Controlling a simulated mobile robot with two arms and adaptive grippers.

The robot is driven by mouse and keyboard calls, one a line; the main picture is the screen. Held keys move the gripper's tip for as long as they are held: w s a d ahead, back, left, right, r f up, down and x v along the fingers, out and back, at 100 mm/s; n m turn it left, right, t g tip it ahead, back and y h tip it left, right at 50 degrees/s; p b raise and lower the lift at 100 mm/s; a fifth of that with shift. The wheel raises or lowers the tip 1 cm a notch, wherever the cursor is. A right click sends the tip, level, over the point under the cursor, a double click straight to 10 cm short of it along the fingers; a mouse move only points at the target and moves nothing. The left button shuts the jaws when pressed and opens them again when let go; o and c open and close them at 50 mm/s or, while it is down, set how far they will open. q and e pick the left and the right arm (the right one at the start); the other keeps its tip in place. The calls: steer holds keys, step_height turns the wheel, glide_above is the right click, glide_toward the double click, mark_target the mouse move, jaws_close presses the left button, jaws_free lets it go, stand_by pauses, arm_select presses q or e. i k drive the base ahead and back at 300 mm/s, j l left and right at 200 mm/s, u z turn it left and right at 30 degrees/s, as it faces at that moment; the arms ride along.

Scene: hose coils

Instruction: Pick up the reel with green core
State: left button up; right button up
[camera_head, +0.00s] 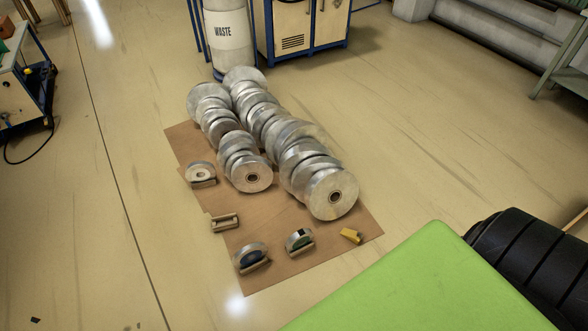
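A small reel with a green core (299,239) stands upright on a low wooden cradle at the front of a brown mat (290,278). It is tilted slightly in view, and a dark patch shows beside the green. A similar reel with a dark blue core (250,253) stands in a cradle to its left. Another small reel with a pale core (200,172) stands in a cradle at the mat's left edge. Neither of my grippers is in view.
Two rows of large silver reels (332,195) fill the mat's back. An empty cradle (225,222) and a yellow piece (350,236) lie near the front. A waste bin (225,40) and blue-framed cabinet (300,30) stand behind. Floor left of the mat is clear.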

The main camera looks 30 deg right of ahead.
mark_target(303, 237)
steer(key=z, duration=1.1)
